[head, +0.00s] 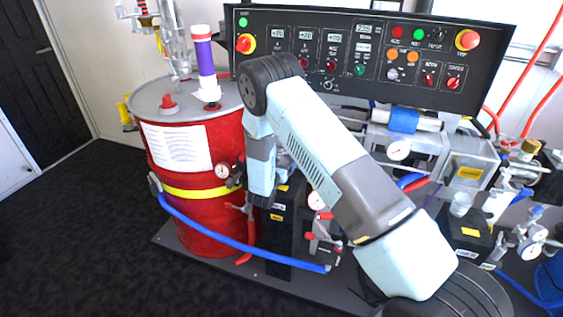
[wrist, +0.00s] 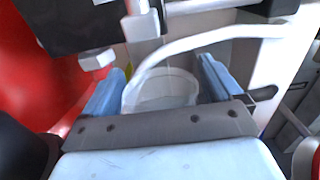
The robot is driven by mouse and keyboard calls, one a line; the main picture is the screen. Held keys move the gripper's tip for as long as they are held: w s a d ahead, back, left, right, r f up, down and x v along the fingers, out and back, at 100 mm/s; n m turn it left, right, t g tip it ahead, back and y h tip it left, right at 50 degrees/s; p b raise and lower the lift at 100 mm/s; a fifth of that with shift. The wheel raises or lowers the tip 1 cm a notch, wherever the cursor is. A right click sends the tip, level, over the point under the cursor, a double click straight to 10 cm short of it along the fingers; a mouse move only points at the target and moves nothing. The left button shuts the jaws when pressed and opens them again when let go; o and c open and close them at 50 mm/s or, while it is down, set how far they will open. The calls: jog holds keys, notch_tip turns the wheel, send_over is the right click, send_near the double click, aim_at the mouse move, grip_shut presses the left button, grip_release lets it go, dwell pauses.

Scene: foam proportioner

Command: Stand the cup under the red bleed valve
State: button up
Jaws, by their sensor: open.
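My gripper (head: 262,200) points down between the red drum and the black pump box in the head view. In the wrist view its two blue-grey fingers (wrist: 160,88) are apart. A translucent whitish cup (wrist: 158,92) shows between them, with clearance I cannot judge; its base is hidden by the gripper body. Another clear cup-like vessel (head: 461,204) stands on a black box at the right in the head view. Red-handled valves show beside the drum (head: 236,207) and low in front of the pump (head: 320,238); I cannot tell which is the bleed valve.
The red drum (head: 196,222) with a yellow band stands left of my gripper. A blue hose (head: 240,242) crosses low in front. A pale curved tube (wrist: 205,38) arches over the cup in the wrist view. The dark floor (head: 70,230) at left is clear.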

jog(key=v, duration=1.2)
jog(key=shift+r, duration=0.15)
